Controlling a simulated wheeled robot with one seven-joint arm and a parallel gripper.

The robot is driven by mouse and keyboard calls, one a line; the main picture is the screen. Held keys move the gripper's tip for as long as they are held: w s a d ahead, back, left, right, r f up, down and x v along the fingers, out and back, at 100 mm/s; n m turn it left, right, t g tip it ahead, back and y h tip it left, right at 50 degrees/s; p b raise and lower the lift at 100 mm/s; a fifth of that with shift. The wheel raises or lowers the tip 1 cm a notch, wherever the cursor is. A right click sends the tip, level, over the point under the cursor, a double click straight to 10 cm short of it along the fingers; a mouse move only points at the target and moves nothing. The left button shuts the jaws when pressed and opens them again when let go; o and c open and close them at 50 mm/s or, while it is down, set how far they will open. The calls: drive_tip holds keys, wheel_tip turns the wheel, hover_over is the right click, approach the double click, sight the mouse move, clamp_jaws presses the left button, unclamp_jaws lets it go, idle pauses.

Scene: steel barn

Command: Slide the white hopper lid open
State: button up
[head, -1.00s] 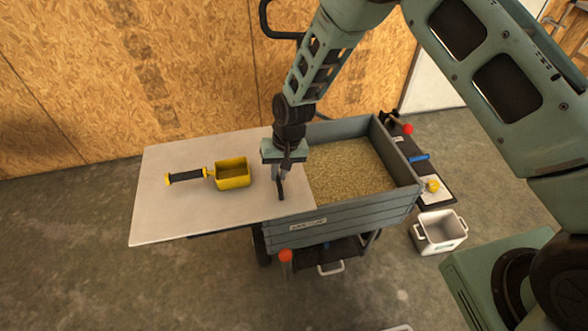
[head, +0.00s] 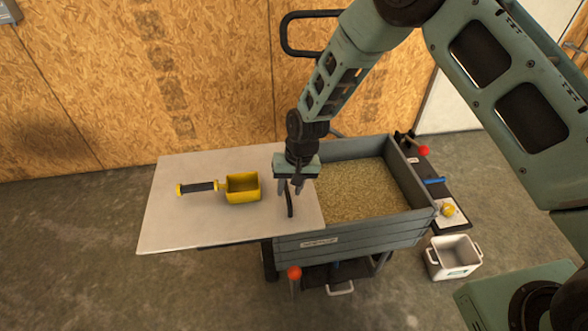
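The white hopper lid (head: 195,226) is a flat panel that reaches far out to the left of the grey hopper (head: 350,229). Its right end still covers the hopper's left part. The rest of the hopper is uncovered and shows tan grain (head: 365,188). A dark upright handle (head: 290,204) sits near the lid's right edge. My gripper (head: 291,188) points down at the handle's far end, with its two fingers apart and nothing seen held between them. Whether a finger touches the handle cannot be told.
A yellow scoop (head: 242,188) with a black grip lies on the lid. A side shelf (head: 432,190) with a red knob, a blue item and a yellow item is at the hopper's right. A white bin (head: 453,258) stands on the floor. A wooden wall is behind.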

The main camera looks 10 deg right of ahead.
drive_tip(key=d+r, duration=0.3)
drive_tip(key=r, duration=1.3)
drive_tip(key=shift+r+b, duration=0.3)
drive_tip(key=shift+b, duration=0.15)
drive_tip(key=shift+d, duration=0.1)
drive_tip(key=s+r+n, duration=0.2)
drive_tip(key=s+r, duration=0.2)
drive_tip(key=s, duration=0.3)
drive_tip(key=s+r+n, duration=0.2)
drive_tip(key=s+r, duration=0.3)
drive_tip(key=s, duration=0.3)
drive_tip(key=s+d+n, duration=0.1)
drive_tip(key=s+d, duration=0.1)
drive_tip(key=s, duration=0.5)
drive_tip(key=s+d+r+n+h+p, duration=0.1)
drive_tip(key=s+d+n, duration=0.1)
drive_tip(key=s, duration=0.5)
drive_tip(key=shift+d+r+h, duration=0.3)
drive_tip(key=shift+d, duration=0.05)
